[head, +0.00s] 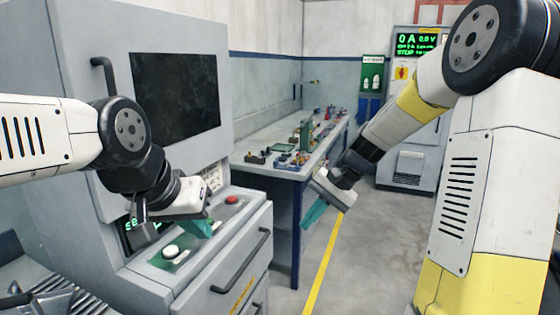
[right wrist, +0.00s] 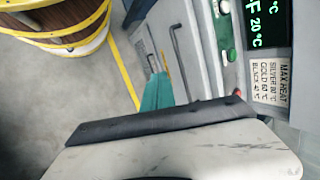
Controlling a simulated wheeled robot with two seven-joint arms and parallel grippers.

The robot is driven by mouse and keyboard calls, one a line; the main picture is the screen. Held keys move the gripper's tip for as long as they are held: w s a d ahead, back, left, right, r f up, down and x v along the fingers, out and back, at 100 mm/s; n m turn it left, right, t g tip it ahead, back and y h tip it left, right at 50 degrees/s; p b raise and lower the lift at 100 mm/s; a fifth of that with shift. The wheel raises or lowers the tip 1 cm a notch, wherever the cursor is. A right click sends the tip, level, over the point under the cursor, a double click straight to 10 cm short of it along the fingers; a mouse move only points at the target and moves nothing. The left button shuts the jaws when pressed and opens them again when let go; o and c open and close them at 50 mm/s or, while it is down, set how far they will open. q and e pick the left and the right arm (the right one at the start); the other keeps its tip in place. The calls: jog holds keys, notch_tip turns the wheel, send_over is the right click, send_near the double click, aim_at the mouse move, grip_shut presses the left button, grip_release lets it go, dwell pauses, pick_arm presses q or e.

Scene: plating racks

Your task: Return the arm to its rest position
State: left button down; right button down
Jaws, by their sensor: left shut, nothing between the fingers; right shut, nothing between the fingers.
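My left arm comes in from the left in the head view. Its gripper (head: 200,228), with teal fingers, is over the front of the grey machine, between the green button and the red button, shut and empty. Whether the fingertips touch the panel I cannot tell. My right arm comes in from the right, bent down at the elbow. Its gripper (head: 313,214) hangs in the air over the floor in front of the workbench, shut and empty. The teal fingers also show in the right wrist view (right wrist: 158,92), close together with nothing between them.
The grey machine (head: 90,60) with a dark window and drawers fills the left. A workbench (head: 262,172) with several small items stands behind. A power cabinet (head: 405,165) is at the back. A wooden tub (right wrist: 60,25) shows in the right wrist view. Floor beside the yellow line is clear.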

jog(key=s+d+r+n+t+h, duration=0.2)
jog(key=s+r, duration=0.3)
jog(key=s, duration=0.4)
jog(key=s+d+r+n+t+h, duration=0.2)
jog(key=s+d+r+n+t, duration=0.1)
jog(key=s, duration=0.6)
jog(key=shift+d+r+n+t, duration=0.3)
jog(key=shift+d+r+t, duration=0.1)
jog(key=shift+d+r, duration=0.55)
jog(key=shift+s+r, duration=0.1)
